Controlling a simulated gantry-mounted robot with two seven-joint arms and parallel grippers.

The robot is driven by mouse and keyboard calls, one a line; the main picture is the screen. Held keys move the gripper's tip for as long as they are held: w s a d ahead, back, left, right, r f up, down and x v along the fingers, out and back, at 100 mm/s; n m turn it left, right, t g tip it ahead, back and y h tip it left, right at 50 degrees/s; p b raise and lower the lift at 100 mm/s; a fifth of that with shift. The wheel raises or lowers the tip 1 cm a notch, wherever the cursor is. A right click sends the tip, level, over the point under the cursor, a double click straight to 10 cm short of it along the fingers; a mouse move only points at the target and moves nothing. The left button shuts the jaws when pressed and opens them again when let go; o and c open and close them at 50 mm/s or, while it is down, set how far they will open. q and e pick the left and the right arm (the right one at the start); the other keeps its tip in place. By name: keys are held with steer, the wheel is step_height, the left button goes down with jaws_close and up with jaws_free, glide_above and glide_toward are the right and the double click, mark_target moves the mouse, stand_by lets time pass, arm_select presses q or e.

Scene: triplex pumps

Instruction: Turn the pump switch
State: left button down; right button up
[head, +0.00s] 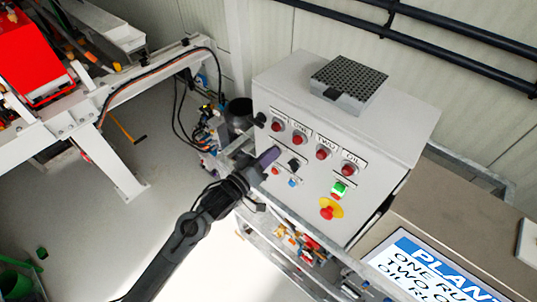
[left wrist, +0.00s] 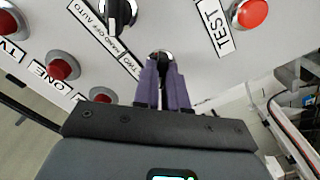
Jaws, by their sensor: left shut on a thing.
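The grey pump control box (head: 290,95) stands in the middle of the head view, with its sloped front panel facing me. My left gripper (head: 272,154) reaches its purple fingers to the panel, below the row of red lamps. In the left wrist view, the fingers of this gripper (left wrist: 161,68) are shut on a switch (left wrist: 161,54), mostly hidden between them. A second black switch (left wrist: 118,12), labelled HAND OFF AUTO, sits beside it, apart from the fingers; a black switch (head: 294,165) also shows in the head view. My right gripper is not in view.
Red lamps (head: 322,153) line the panel above the fingers. A green button (head: 339,188) and a red emergency stop (head: 327,211) sit lower right. A red TEST button (left wrist: 251,13) is near in the wrist view. A labelled sign (head: 425,268) stands at the lower right.

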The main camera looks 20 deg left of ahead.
arm_select(q)
steer(key=c, duration=1.2)
jaws_free()
steer(key=shift+s, duration=0.1)
steer(key=shift+b+v, duration=1.6)
steer(key=shift+v, duration=3.7)
steer(key=shift+a, duration=0.1)
